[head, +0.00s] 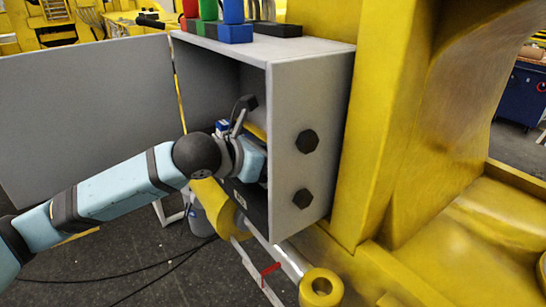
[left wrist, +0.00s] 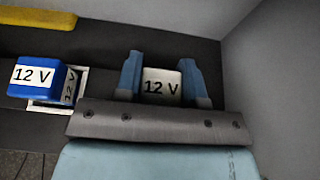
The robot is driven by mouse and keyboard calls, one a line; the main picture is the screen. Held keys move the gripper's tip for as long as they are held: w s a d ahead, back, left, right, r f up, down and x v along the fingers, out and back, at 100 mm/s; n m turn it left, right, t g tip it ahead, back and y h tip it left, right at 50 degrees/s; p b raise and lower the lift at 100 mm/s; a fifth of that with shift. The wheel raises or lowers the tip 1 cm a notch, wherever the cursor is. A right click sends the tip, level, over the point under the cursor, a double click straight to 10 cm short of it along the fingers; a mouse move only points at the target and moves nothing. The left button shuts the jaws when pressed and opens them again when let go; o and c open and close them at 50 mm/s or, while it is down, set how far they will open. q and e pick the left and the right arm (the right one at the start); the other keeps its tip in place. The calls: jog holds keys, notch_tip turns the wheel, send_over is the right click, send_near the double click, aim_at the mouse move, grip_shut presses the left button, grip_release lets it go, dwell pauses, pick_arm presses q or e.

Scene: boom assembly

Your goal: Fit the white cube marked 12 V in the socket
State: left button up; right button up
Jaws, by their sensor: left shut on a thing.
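The white cube marked 12 V (left wrist: 160,88) sits between the two fingers of my left gripper (left wrist: 161,72) in the left wrist view. The fingers are shut on its sides. Its lower edge and whatever lies under it are hidden by the gripper, so I cannot tell whether it is seated in a socket. To its left, a blue cube marked 12 V (left wrist: 36,76) stands at a white-rimmed square socket (left wrist: 57,101). In the head view my left arm reaches into the open grey box (head: 310,95), and the white cube is hidden there. My right gripper is not in view.
The box door (head: 85,110) stands wide open to the left. The box's right wall (left wrist: 270,70) is close to my gripper. A yellow bar (left wrist: 38,17) lies farther back inside. Coloured blocks (head: 235,33) stand on top of the box.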

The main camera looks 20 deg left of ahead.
pick_arm(q)
jog(key=o, duration=1)
jog(key=shift+s+a+r, duration=0.15)
jog(key=shift+s+a, duration=0.2)
jog(key=b+v, duration=0.1)
jog(key=v, duration=1.1)
jog(key=shift+s+a+b, duration=0.2)
jog(key=shift+s+b, duration=0.15)
jog(key=shift+b, duration=0.05)
jog(key=shift+r, duration=0.1)
